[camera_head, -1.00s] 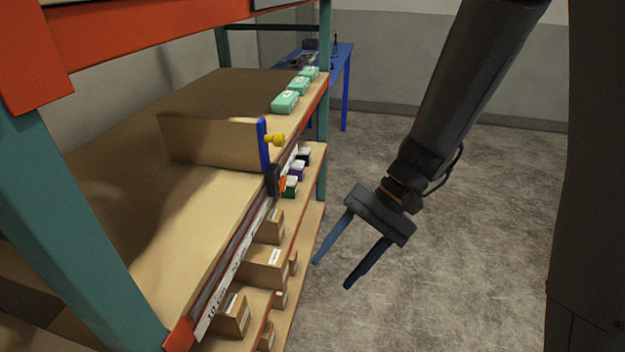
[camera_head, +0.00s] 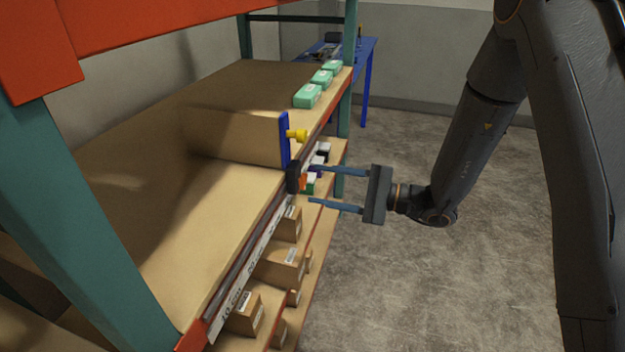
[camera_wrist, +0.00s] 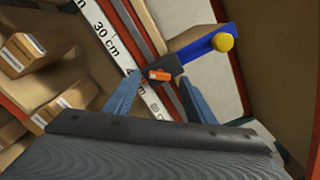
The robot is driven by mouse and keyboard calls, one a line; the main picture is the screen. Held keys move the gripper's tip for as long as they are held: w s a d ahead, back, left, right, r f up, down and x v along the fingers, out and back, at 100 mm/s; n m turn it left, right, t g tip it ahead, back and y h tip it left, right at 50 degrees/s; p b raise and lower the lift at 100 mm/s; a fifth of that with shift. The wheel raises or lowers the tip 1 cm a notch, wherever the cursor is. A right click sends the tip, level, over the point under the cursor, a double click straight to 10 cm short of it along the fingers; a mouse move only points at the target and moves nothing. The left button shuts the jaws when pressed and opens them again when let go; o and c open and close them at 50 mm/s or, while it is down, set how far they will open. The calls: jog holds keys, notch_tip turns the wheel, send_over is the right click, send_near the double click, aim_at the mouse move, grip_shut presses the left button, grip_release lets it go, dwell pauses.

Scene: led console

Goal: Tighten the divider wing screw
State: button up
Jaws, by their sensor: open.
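The divider (camera_head: 235,138) is a brown panel standing on the shelf, with a blue front upright (camera_head: 284,140) and a yellow knob (camera_head: 297,135). A black clamp (camera_head: 293,177) sits at its foot on the shelf's front rail. An orange wing screw (camera_wrist: 159,75) sticks out of the clamp; the head view shows only a sliver of it. My gripper (camera_head: 316,185) is open in front of the clamp, fingers pointing at it. In the wrist view the orange screw appears between the two blue fingertips; I cannot tell whether they touch it.
A ruler strip (camera_head: 242,285) runs along the shelf edge. Green boxes (camera_head: 307,95) stand on the shelf behind the divider. Cardboard boxes (camera_head: 280,265) fill the lower shelf. A blue table (camera_head: 367,85) stands at the back. The floor right of the shelf is clear.

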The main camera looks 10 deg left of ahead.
aim_at(306, 181)
jog(key=shift+w+a, duration=0.1)
jog(key=shift+a, duration=1.25)
jog(key=c, duration=0.9)
jog(key=shift+a, duration=0.3)
jog(key=shift+c, duration=0.7)
jog(key=shift+d, duration=0.2)
jog(key=shift+c, duration=0.2)
